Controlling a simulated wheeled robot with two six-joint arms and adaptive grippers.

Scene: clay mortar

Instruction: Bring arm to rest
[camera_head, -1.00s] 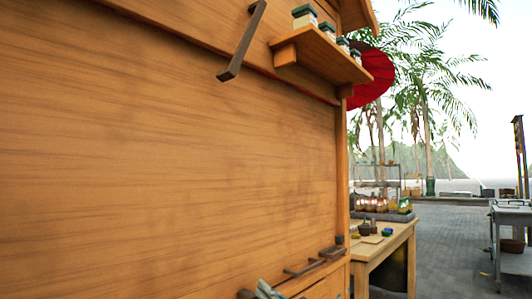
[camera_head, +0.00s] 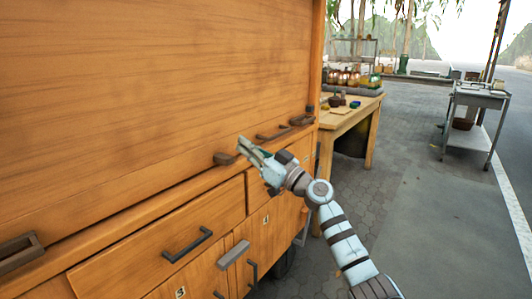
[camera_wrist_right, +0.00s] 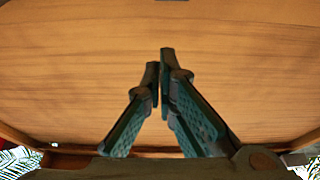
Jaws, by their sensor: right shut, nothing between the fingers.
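My right gripper (camera_head: 246,146) is in front of the wooden cart (camera_head: 150,90), near the narrow ledge above its drawers. Its fingers are shut with nothing between them. In the right wrist view the fingertips of the right gripper (camera_wrist_right: 160,58) come together before the brown wood panel (camera_wrist_right: 230,65). My right arm (camera_head: 338,232) reaches up from the lower right, bent at the elbow. Whether the fingertips touch the wood cannot be told. My left gripper is not in view.
Drawers with dark handles (camera_head: 188,245) lie below the ledge. A wooden table (camera_head: 350,118) with jars stands behind, and a grey metal cart (camera_head: 476,118) at right. Open paving (camera_head: 420,215) lies between.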

